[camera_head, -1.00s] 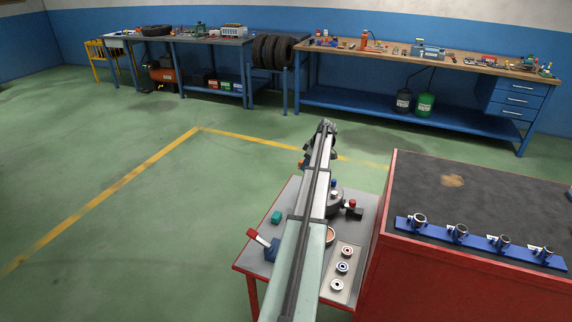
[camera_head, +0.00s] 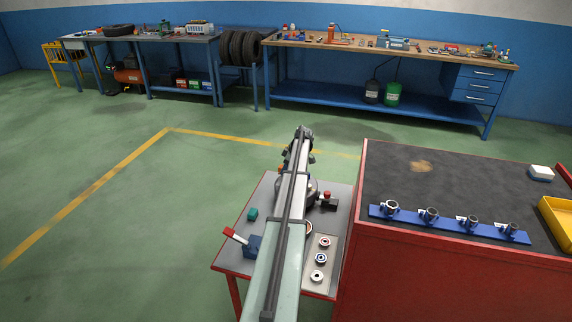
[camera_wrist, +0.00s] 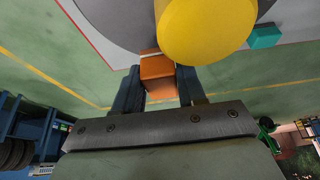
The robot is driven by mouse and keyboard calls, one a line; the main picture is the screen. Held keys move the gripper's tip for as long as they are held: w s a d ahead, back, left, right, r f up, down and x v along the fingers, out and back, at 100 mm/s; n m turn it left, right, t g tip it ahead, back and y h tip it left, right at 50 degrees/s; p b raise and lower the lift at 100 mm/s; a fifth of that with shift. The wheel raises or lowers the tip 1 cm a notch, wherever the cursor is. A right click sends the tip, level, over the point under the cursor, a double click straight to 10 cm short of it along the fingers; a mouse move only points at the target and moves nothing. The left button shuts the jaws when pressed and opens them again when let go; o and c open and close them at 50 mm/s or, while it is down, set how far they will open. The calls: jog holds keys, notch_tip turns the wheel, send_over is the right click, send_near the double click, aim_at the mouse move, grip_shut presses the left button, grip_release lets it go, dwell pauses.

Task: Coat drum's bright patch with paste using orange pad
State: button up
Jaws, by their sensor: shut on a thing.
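In the wrist view my gripper (camera_wrist: 158,80) is shut on the orange pad (camera_wrist: 157,68), a small block between the two dark fingers. Just beyond it is a large grey round surface (camera_wrist: 112,18), likely the drum. A yellow round piece (camera_wrist: 205,30) stands in front of that surface, close to the camera, beside the pad. I cannot tell whether the pad touches either one. In the head view the dark round drum (camera_head: 312,190) is partly hidden by my arm. The bright patch and any paste cannot be made out.
The small grey table (camera_head: 236,262) holds a teal block (camera_head: 252,214), a blue block with a red lever (camera_head: 252,246), a red-knobbed fitting (camera_head: 328,201) and a tray (camera_head: 312,288) of small round tins. A red cabinet (camera_head: 430,275) stands close on the right.

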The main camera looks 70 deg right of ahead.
jog(key=shift+f, duration=0.5)
jog(key=shift+a+f, duration=0.5)
jog(key=shift+f, duration=0.1)
jog(key=shift+c, duration=0.4)
jog(key=shift+a, duration=3)
jog(key=shift+d, duration=3.65)
notch_tip(320, 180, up, 2)
jog(key=shift+a+r, duration=0.15)
jog(key=shift+r, duration=2.85)
